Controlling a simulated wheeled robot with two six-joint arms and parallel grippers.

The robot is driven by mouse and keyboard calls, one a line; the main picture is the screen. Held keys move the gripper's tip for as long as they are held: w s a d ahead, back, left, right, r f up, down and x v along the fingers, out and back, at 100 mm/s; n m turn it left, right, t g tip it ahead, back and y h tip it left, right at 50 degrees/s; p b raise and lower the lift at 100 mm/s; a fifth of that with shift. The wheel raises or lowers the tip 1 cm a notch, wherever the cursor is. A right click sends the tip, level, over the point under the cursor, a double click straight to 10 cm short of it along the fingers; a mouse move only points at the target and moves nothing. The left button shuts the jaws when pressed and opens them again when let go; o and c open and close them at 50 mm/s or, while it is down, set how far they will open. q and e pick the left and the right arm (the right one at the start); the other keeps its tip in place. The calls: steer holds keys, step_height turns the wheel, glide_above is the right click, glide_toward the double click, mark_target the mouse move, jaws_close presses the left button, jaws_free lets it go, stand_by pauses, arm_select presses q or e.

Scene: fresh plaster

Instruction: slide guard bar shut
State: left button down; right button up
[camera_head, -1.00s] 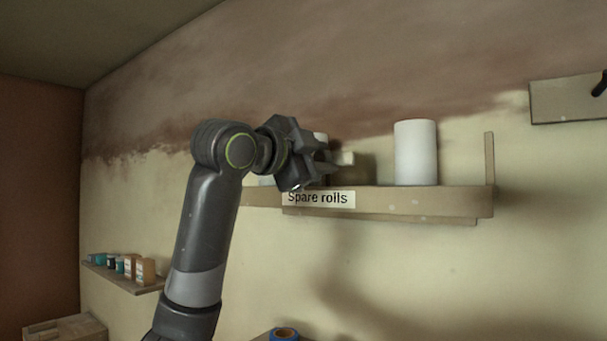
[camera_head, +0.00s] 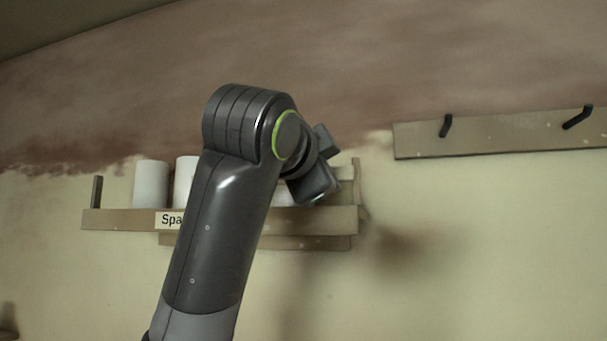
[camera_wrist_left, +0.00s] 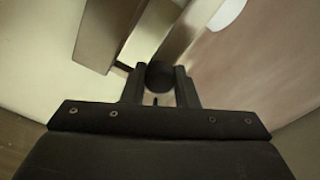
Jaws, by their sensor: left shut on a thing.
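My left gripper (camera_wrist_left: 160,88) is shut on a dark round knob (camera_wrist_left: 159,74) in the left wrist view. A pale bar (camera_wrist_left: 188,32), which looks like the guard bar, runs just beyond the knob; how the two join is unclear. In the head view my left gripper (camera_head: 318,178) is at the right end of the "Spare rolls" shelf (camera_head: 120,220). Its fingertips and the knob are hidden there. A short pale piece of bar (camera_head: 346,172) shows beside it. My right gripper is in neither view.
White rolls (camera_head: 151,184) stand on the shelf's left part, and a roll edge shows in the left wrist view (camera_wrist_left: 228,12). My left arm covers the shelf's middle. A hook board (camera_head: 480,138) is on the wall to the right. The wall below it is clear.

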arm_select(q)
steer(key=shift+d+f, duration=0.1)
steer(key=shift+f, duration=0.05)
steer(key=c, duration=1.3)
jaws_free()
steer(key=shift+o, duration=0.8)
steer(key=shift+d, duration=0.25)
steer(key=b+v, duration=0.9)
steer(key=v, duration=0.8)
steer(key=shift+s, duration=0.15)
steer(key=shift+a, duration=0.1)
